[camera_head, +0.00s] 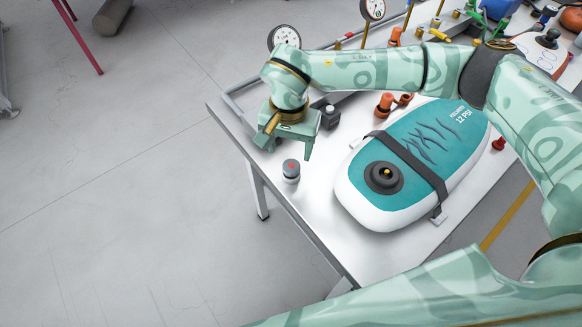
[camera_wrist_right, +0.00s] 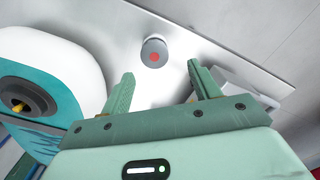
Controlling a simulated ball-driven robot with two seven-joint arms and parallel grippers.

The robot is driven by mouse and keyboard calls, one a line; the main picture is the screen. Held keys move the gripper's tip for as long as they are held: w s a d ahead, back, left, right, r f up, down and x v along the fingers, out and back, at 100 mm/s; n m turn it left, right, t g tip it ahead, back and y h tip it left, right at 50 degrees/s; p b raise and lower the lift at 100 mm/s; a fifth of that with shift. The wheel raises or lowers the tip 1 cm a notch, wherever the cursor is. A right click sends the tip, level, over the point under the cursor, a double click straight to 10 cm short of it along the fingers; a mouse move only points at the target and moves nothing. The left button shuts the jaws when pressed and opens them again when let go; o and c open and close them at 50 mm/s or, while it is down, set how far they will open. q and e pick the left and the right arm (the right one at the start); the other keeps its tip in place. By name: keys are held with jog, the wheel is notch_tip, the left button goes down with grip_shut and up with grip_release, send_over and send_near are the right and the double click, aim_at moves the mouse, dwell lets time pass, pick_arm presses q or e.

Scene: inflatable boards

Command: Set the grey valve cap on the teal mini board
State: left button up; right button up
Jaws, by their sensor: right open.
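The grey valve cap (camera_head: 291,170), a small cylinder with a red dot on top, stands upright on the pale table near its left edge. It also shows in the right wrist view (camera_wrist_right: 154,52). The teal mini board (camera_head: 352,190) lies flat to its right, with a white rim, a dark strap and a dark round valve (camera_head: 384,177) with a yellow centre. In the wrist view the board (camera_wrist_right: 68,50) is at the left. My right gripper (camera_head: 286,151) is open and empty above and just behind the cap; its fingers point toward it. My left gripper is not in view.
A black block (camera_head: 330,117) stands close to the right of my gripper. Orange fittings (camera_head: 384,104) sit behind the board, and a pressure gauge (camera_head: 284,38) stands at the back. The table (camera_head: 312,205) is bare between cap and board.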

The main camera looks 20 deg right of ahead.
aim_at(292, 165)
jog(key=f, duration=0.3)
jog(key=f+b, duration=0.1)
jog(key=shift+s+d+f, duration=0.1)
jog(key=shift+s+f, duration=0.25)
jog(key=shift+s, duration=0.05)
jog(key=c, duration=1.1)
